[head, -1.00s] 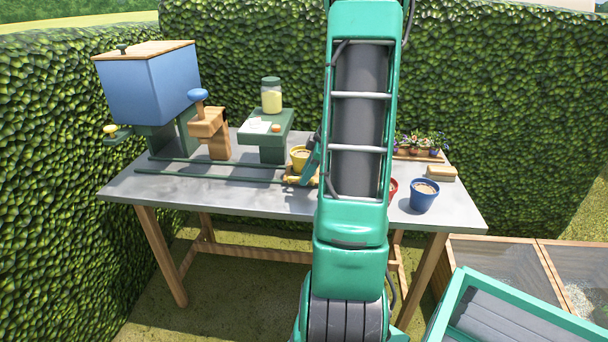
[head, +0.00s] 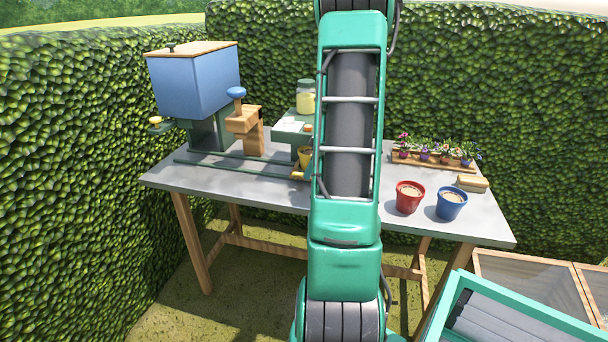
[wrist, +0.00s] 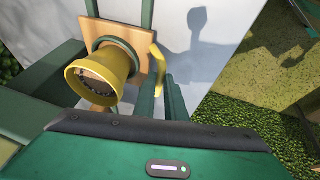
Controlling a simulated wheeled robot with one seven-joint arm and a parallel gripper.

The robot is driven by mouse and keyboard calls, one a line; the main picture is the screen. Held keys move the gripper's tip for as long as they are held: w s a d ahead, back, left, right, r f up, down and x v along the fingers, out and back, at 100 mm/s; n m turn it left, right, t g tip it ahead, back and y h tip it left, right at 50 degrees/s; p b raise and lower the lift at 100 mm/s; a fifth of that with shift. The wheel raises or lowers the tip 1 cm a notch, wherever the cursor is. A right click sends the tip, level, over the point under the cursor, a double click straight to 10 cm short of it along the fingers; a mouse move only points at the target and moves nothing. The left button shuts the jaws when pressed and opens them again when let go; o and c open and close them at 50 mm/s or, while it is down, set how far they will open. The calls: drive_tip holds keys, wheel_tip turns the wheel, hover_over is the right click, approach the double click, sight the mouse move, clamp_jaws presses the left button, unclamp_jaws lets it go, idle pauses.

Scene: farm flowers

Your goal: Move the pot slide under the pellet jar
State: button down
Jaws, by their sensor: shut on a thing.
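The pot slide is a small wooden carriage (head: 297,174) on the green rails of the bench, with a yellow pot (head: 304,157) standing on it. Both also show in the wrist view, where the pot (wrist: 104,72) sits on the wooden slide (wrist: 92,30) beside a yellow handle. My gripper (wrist: 160,90) is shut on that handle; in the head view my arm hides it. The pellet jar (head: 306,100), glass with a green lid and pale yellow contents, stands on a green stand (head: 290,127). The pot is low at the stand's front, roughly in line with the jar; exact alignment is unclear.
A blue hopper (head: 195,85) and a wooden post with a blue knob (head: 243,120) stand left of the jar. A red pot (head: 409,198), a blue pot (head: 451,206), a sponge-like block (head: 473,183) and a flower tray (head: 432,161) are on the right. The bench front is clear.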

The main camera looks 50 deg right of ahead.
drive_tip(key=shift+w+r, duration=0.1)
drive_tip(key=shift+w, duration=0.2)
drive_tip(key=c, duration=1.8)
unclamp_jaws()
drive_tip(key=v, duration=1)
drive_tip(key=shift+s+a+r, duration=0.1)
drive_tip(key=shift+s+r, duration=0.05)
drive_tip(key=shift+r, duration=0.15)
